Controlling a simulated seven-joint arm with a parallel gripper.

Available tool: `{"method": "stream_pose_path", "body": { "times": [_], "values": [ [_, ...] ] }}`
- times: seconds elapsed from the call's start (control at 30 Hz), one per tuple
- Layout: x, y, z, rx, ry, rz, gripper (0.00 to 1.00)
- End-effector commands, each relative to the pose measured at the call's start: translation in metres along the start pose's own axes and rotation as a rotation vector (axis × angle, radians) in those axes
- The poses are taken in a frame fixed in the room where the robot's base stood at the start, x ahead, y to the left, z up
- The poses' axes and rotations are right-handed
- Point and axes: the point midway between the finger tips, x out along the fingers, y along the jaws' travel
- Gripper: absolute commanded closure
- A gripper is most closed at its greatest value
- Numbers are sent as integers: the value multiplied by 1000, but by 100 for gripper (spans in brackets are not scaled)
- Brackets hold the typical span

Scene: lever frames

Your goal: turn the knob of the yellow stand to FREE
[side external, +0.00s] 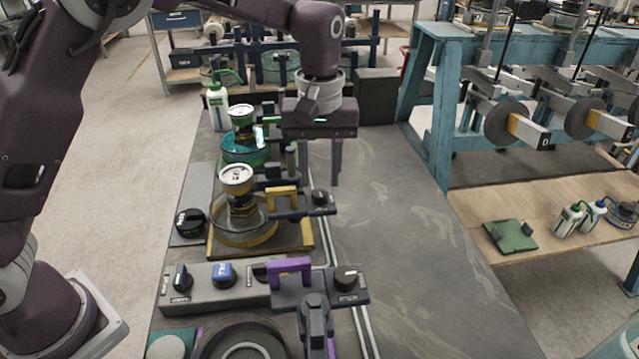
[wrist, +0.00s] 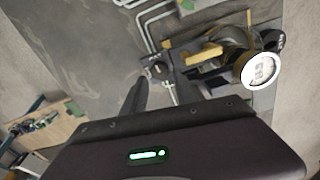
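The yellow stand (side external: 308,236) is in the middle of the side view, with a glass dish, a white-faced dial (side external: 236,178) and a yellow handle (side external: 282,192). Its dark knob (side external: 320,197) is at the right end of the arm beside the handle. In the wrist view the knob (wrist: 158,69) lies beyond my fingers, with the yellow handle (wrist: 204,55) to its right. The knob's marks are too small to read. My gripper (side external: 320,180) points down, fingers apart and empty, above and behind the knob in the side view, not seen touching it.
A purple-handled stand (side external: 290,266) with a similar knob (side external: 346,278) is in front. A black knob (side external: 190,222) is at the left. The bench top (side external: 400,240) at right is clear.

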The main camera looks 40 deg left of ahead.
Motion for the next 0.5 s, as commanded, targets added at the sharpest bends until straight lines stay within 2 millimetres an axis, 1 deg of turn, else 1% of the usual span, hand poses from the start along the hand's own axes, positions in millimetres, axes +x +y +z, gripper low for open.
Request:
{"method": "stream_pose_path", "body": {
  "times": [0.03,0.1,0.2,0.47,0.5],
  "values": [
    [9,-1,1,1,-2,-3,65],
    [20,-1,0,1,-1,-2,65],
    [29,0,0,1,0,0,65],
    [31,0,0,2,1,1,65],
    [31,0,0,2,1,1,73]
  ]
}}
